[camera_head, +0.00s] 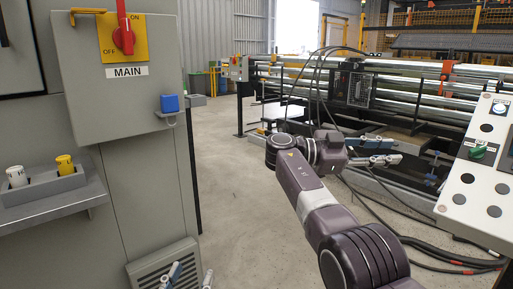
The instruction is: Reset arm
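My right arm reaches up from the lower right, bent at the elbow, and its gripper (385,153) points to the right. Its two fingers look apart, with nothing seen between them. It appears in front of the roller machine, left of the sloped control panel (466,206). My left gripper (190,278) shows only by its fingertips at the bottom edge, in front of the grey cabinet's vent. The fingertips are apart and nothing shows between them. The rest of my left arm is out of view.
The grey cabinet (150,205) on the left carries a red MAIN switch (123,38) with its handle upright, a blue padlock (170,103), and a shelf holding a white and a yellow piece (65,164). Cables lie at the lower right. The middle floor is clear.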

